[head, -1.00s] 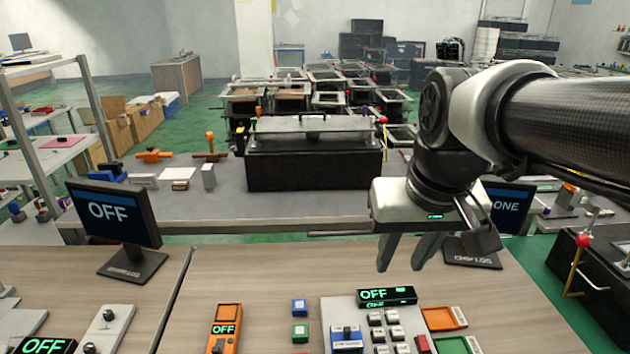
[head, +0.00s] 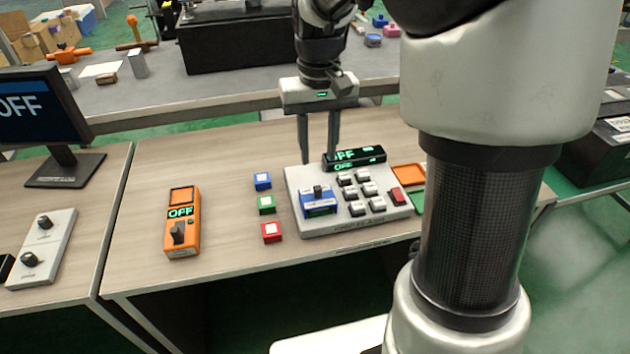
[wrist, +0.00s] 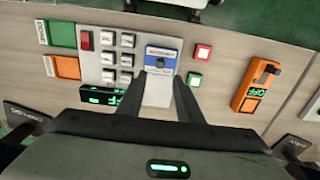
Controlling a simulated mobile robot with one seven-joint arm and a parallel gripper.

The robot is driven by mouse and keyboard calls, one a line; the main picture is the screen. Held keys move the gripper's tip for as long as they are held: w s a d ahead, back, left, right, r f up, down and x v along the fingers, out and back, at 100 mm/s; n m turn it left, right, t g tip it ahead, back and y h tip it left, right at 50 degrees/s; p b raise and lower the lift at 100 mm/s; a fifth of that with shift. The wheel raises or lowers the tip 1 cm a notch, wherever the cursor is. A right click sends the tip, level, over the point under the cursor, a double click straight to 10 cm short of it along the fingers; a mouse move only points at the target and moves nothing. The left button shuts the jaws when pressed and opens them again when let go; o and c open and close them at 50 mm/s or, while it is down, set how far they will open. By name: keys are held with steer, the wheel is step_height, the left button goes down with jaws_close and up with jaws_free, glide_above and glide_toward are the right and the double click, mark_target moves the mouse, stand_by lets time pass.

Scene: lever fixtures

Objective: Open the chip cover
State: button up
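The chip cover seems to be the blue block with a dark knob (head: 319,204) at the front left of the grey panel (head: 345,228). It appears to lie closed on the panel. In the wrist view the blue cover (wrist: 161,58) sits just beyond my fingertips, centred between them. My gripper (head: 318,160) hangs fingers down above the panel's back left edge, behind the cover and apart from it. Its two fingers are spread with nothing between them, as the wrist view also shows (wrist: 158,78).
A display reading OFF (head: 355,158) stands at the panel's back edge, right of my fingers. Several grey switches (head: 357,190) and a red one (head: 397,196) lie to the right. Small blue, green and red buttons (head: 271,232) and an orange OFF unit (head: 182,222) are left.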

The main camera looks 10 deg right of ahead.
mark_target(318, 187)
step_height(318, 187, down, 10)
steer(key=shift+r+b, duration=0.15)
steer(key=shift+b, duration=1.1)
steer(key=shift+c, duration=0.5)
jaws_close()
